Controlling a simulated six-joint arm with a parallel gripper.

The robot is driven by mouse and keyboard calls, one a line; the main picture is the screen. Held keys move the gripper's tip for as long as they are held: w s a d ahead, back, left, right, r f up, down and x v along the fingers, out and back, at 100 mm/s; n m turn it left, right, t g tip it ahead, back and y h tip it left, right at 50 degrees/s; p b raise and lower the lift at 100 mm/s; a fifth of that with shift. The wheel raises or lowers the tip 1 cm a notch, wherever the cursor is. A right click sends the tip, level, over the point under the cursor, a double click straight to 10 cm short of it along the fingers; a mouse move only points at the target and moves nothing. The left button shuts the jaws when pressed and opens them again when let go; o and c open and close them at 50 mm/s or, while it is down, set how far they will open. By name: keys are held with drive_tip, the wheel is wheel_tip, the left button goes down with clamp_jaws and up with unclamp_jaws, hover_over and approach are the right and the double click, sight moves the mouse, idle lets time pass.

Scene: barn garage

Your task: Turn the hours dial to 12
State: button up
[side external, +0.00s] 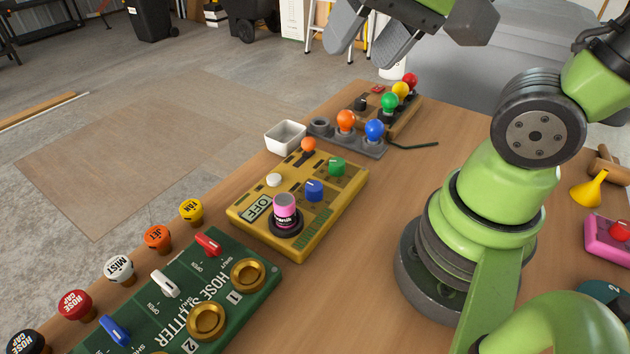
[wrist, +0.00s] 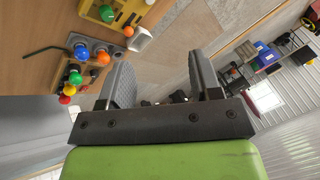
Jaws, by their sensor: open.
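A yellow control box (side external: 335,213) sits on the wooden bench in the side view. It carries a blue knob (side external: 314,190) and a green knob (side external: 337,167), each with a pale mark on top. Their labels are too small to read, so I cannot tell which is the hours dial. A display on the box reads OFF (side external: 257,207). Part of the box shows at the top of the wrist view (wrist: 127,16). My gripper (side external: 366,38) is open and empty, high above the far end of the bench and apart from the box.
A white bin (side external: 285,137) and coloured bulbs (side external: 374,130) lie beyond. A green hose splitter board (side external: 235,312) is nearer.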

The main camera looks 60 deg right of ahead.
drive_tip(key=w+d+f+m+g, duration=0.1)
drive_tip(key=w+f+m+g, duration=0.2)
drive_tip(key=w+f+m, duration=0.3)
drive_tip(key=m+g+h, duration=0.1)
drive_tip(key=m+g, duration=0.1)
drive_tip(key=m, duration=0.1)
approach(315, 185)
drive_tip(key=shift+w+a+f, duration=0.1)
drive_tip(key=shift+w+f, duration=0.05)
drive_tip(key=shift+f, duration=2.2)
drive_tip(key=shift+w+a+f, duration=0.1)
drive_tip(key=shift+f, duration=2.3)
drive_tip(key=shift+c, duration=0.2)
drive_tip(key=c, duration=0.9)
